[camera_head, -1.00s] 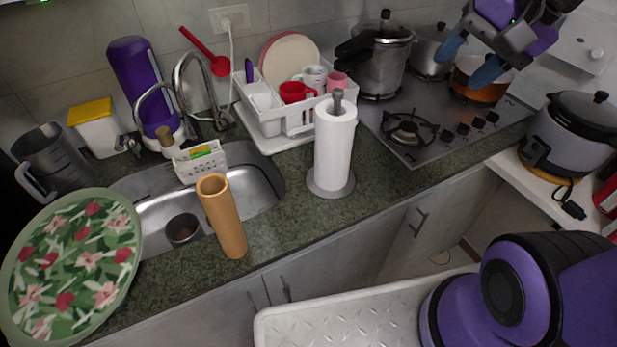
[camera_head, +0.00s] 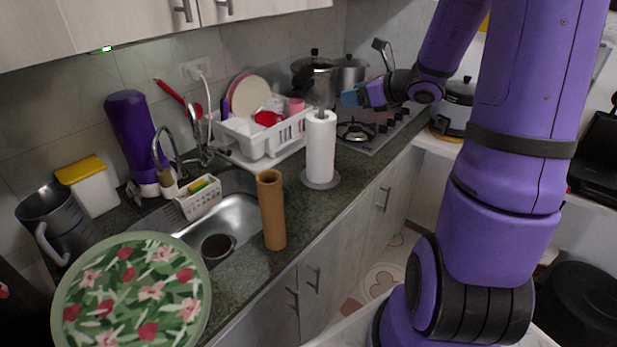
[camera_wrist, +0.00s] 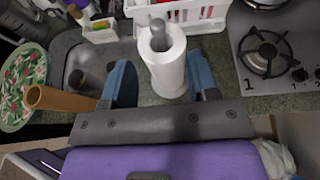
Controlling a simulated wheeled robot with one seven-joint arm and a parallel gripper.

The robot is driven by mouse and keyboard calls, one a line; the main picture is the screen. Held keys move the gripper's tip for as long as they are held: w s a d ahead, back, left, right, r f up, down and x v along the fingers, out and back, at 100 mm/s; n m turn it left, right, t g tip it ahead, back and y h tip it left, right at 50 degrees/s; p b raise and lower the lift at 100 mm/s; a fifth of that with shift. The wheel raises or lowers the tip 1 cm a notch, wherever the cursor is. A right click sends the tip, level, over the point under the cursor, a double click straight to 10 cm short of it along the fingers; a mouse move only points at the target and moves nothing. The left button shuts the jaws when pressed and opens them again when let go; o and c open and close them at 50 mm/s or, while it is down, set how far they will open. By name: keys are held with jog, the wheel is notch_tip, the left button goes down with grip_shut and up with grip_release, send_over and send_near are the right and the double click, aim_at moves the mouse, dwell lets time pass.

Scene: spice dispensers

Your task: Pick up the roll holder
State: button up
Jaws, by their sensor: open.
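The roll holder (camera_head: 320,150) stands upright on the counter, with a white paper roll on a grey post and a round grey base. It also shows in the wrist view (camera_wrist: 167,68), near the middle, between and beyond my two blue fingertips. My gripper (camera_head: 362,97) is to the right of the holder's top in the head view. In the wrist view my gripper (camera_wrist: 160,80) is open, with one finger on each side of the roll. I cannot tell whether a finger touches it. The lower part of the base is hidden in the wrist view.
A brown wooden cylinder (camera_head: 271,210) stands left of the holder by the sink (camera_head: 240,215). A white dish rack (camera_head: 262,140) is close behind the holder. The stove (camera_head: 372,135) lies to the right. A floral round tray (camera_head: 130,295) is at the front left.

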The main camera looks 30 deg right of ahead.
aim_at(322, 100)
jog(key=x, duration=0.9)
jog(key=shift+w+a+f, duration=0.1)
jog(key=shift+a+f, duration=0.2)
jog(key=shift+f, duration=0.05)
jog(key=shift+w+a+f, duration=0.15)
jog(key=shift+w+f, duration=0.05)
jog(key=shift+w, duration=0.3)
grip_shut()
